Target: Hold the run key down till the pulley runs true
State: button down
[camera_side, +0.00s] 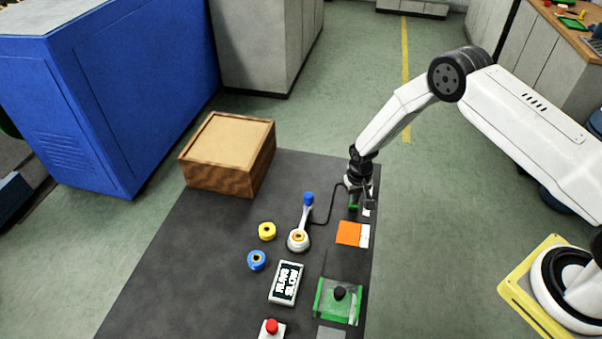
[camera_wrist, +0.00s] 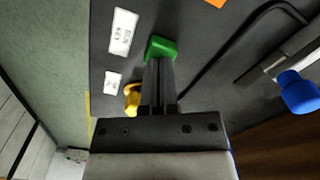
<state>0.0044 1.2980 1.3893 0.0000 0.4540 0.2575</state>
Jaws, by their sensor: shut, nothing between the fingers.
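The green run key (camera_side: 353,207) is near the far right edge of the dark table, and it also shows in the wrist view (camera_wrist: 161,47). My gripper (camera_side: 354,196) is shut and empty, pointing down at the key. In the wrist view its fingertips (camera_wrist: 160,62) overlap the key's near edge; I cannot tell whether the key is pressed down. A white label (camera_wrist: 123,32) lies beside it. The pulley (camera_side: 298,237) appears to be the yellow-orange wheel on a white base, below a blue-knobbed arm (camera_side: 308,200).
A wooden box (camera_side: 229,154) stands at the far left of the table. Yellow (camera_side: 267,231) and blue (camera_side: 256,260) spools lie left of the pulley. An orange-white card (camera_side: 352,233), a green fixture (camera_side: 338,301) and a red button (camera_side: 272,327) are nearer. A yellow part (camera_wrist: 132,98) is beside my fingers.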

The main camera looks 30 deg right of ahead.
jog(key=shift+f, duration=0.5)
dwell(3.7)
jog(key=shift+r, duration=2.5)
jog(key=shift+r, duration=0.5)
jog(key=s+r+n+t, duration=0.1)
jog(key=s+r, duration=0.3)
jog(key=r, duration=0.4)
jog(key=s+r+n, duration=0.1)
jog(key=s+r, duration=0.3)
jog(key=r, duration=0.4)
jog(key=s+r, duration=0.4)
jog(key=s, duration=0.2)
jog(key=s+r+n+t, duration=0.1)
jog(key=s+r, duration=0.2)
jog(key=s, duration=0.3)
jog(key=shift+s+r+t, duration=0.3)
jog(key=shift+s+r, duration=0.1)
